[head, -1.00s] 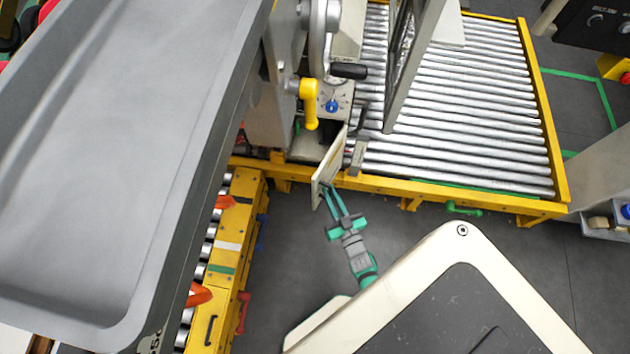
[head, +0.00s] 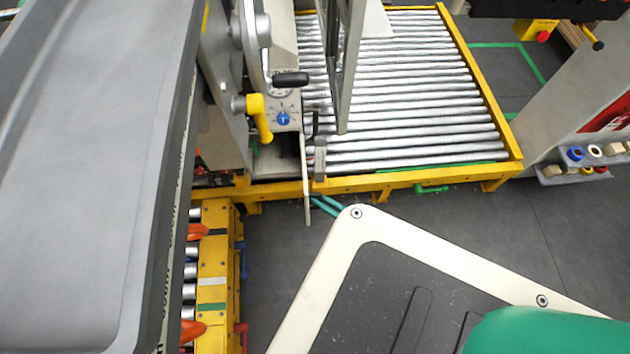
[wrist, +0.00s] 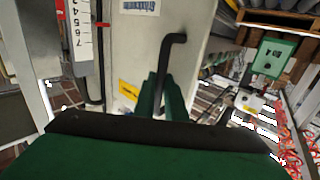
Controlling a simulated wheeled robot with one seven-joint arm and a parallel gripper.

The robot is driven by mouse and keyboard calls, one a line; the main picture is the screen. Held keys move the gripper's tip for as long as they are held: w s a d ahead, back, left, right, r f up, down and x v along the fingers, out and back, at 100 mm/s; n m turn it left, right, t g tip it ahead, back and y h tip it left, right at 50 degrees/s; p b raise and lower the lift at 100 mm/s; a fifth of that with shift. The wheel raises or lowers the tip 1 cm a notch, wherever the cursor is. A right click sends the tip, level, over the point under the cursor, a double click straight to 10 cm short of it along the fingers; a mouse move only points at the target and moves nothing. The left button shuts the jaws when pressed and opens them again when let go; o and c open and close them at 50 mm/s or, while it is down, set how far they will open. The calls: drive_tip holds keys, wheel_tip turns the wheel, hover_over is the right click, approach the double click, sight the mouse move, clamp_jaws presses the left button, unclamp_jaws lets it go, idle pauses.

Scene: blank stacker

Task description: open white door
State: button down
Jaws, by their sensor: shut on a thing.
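The white door (head: 307,180) shows almost edge-on in the head view, as a thin pale panel at the front left corner of the roller table. It stands swung out from the machine. In the wrist view the door's pale face (wrist: 142,55) fills the middle, with a black bent handle (wrist: 171,48) on it. My gripper (wrist: 160,88) is shut on this handle, its green fingers on either side of the bar. In the head view my gripper's teal fingers (head: 326,206) reach the door's right side; the rest is hidden behind my own body.
A yellow-framed roller table (head: 415,100) lies behind the door. A yellow lever (head: 259,117) and a blue knob (head: 284,118) sit left of it. A big grey tray (head: 75,200) fills the left side. Grey floor (head: 470,225) is clear to the right.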

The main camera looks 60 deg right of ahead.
drive_tip(key=shift+w+d+r, duration=0.1)
drive_tip(key=shift+d+r, duration=0.1)
drive_tip(key=shift+r, duration=0.2)
drive_tip(key=c, duration=1.9)
unclamp_jaws()
drive_tip(key=shift+o, duration=0.4)
drive_tip(key=shift+f, duration=0.15)
drive_tip(key=shift+a, duration=0.1)
drive_tip(key=shift+f, duration=0.1)
drive_tip(key=s+a, duration=0.1)
drive_tip(key=s, duration=1)
drive_tip(key=shift+a, duration=0.15)
drive_tip(key=shift+a, duration=0.1)
